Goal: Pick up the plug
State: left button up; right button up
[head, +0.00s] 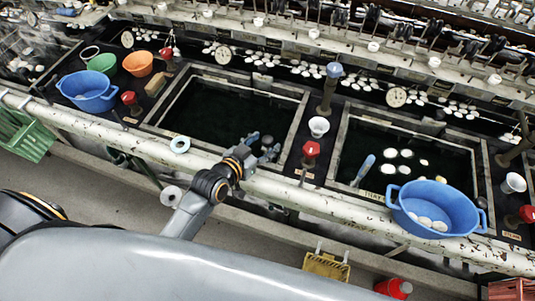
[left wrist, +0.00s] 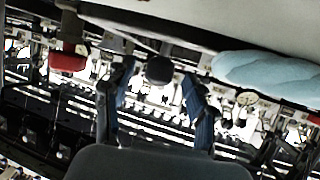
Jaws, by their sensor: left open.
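My left gripper (head: 266,149) reaches over the front rail at the right front corner of the left dark basin (head: 228,112). In the left wrist view its two blue-padded fingers (left wrist: 158,92) stand apart. A small dark round thing (left wrist: 159,70) shows between the fingertips; it may be the plug, and I cannot tell whether the fingers touch it. My right gripper is in neither view.
A red valve knob (head: 311,149) stands just right of the gripper, with a white cup (head: 319,126) behind it. A blue tub (head: 436,207) sits at the right basin's front edge.

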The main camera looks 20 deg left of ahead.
pick_arm(q)
jog(key=shift+x, duration=1.2)
grip_shut()
